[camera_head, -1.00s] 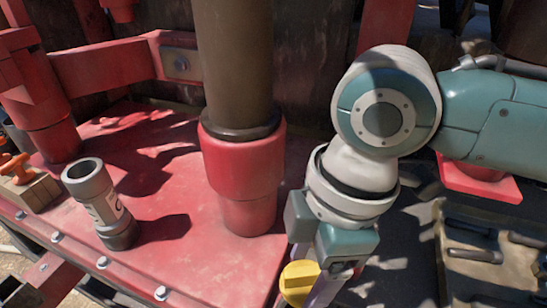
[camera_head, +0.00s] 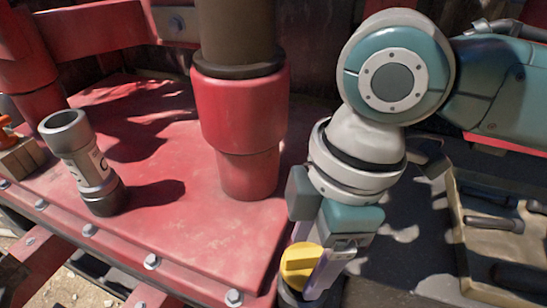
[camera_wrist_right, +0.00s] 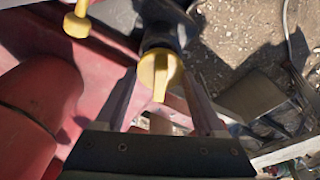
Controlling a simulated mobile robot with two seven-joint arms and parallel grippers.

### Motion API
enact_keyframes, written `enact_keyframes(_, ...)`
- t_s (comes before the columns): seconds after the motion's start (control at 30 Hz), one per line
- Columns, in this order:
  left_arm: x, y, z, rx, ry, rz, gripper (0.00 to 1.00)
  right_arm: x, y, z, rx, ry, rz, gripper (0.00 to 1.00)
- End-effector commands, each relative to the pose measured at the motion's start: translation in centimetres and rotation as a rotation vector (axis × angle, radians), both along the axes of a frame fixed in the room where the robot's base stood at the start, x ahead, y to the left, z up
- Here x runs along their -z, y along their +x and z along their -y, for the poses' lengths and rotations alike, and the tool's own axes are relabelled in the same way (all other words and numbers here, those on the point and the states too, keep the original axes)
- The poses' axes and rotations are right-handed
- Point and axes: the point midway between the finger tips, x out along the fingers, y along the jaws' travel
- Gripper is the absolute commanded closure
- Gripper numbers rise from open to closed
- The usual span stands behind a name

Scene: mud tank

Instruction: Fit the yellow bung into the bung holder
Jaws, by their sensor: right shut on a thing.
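The yellow bung (camera_head: 298,268), a round cap with a raised grip bar, is low in the middle of the head view. It also shows between my fingers in the right wrist view (camera_wrist_right: 160,72). My right gripper (camera_head: 316,268) points down with its fingers about the bung and is shut on it. A dark round part (camera_head: 292,298), perhaps the bung holder, shows directly under the bung by the red deck's edge. A dark cylinder also shows behind the bung in the wrist view (camera_wrist_right: 165,25). I cannot tell whether the bung is seated in it. My left gripper is not in view.
A grey open-topped tube (camera_head: 85,165) stands on the red deck (camera_head: 190,235) at left. A thick red and brown column (camera_head: 240,110) rises left of my right arm. A tray with dark tools (camera_head: 490,225) is at right. A yellow-ended part (camera_wrist_right: 76,24) shows in the wrist view.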

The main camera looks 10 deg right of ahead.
Motion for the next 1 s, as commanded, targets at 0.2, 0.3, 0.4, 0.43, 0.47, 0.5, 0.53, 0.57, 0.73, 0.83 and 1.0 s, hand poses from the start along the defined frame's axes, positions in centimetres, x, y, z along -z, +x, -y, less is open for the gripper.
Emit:
enact_keyframes(0.2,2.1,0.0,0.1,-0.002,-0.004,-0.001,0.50,1.8,0.0,0.1,0.001,-0.001,0.001,0.82)
enact_keyframes(0.3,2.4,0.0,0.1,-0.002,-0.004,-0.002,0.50,2.4,0.0,0.0,0.001,0.000,0.000,0.82)
enact_keyframes(0.4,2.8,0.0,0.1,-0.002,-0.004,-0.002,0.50,3.1,0.0,0.0,0.000,0.000,0.001,0.82)
enact_keyframes(0.43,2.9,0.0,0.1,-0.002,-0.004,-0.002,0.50,3.3,0.0,0.0,0.001,0.000,0.000,0.82)
enact_keyframes(0.47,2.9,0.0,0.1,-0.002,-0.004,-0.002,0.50,3.5,0.0,0.0,0.001,-0.001,0.000,0.82)
enact_keyframes(0.5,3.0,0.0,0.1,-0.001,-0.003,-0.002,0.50,3.6,0.0,0.0,0.001,-0.001,0.000,0.82)
enact_keyframes(0.53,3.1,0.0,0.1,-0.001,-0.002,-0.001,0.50,3.7,0.0,0.0,0.001,-0.001,0.000,0.82)
enact_keyframes(0.57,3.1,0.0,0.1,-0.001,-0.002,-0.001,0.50,3.8,0.0,0.0,0.001,-0.001,0.000,0.82)
enact_keyframes(0.73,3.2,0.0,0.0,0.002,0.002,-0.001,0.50,4.0,0.0,0.0,0.001,0.000,0.001,0.82)
enact_keyframes(0.83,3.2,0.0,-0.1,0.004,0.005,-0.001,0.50,4.0,0.0,0.0,0.001,0.000,0.001,0.82)
enact_keyframes(1.0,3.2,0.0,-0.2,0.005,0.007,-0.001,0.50,3.9,0.0,0.0,0.000,0.000,0.000,0.82)
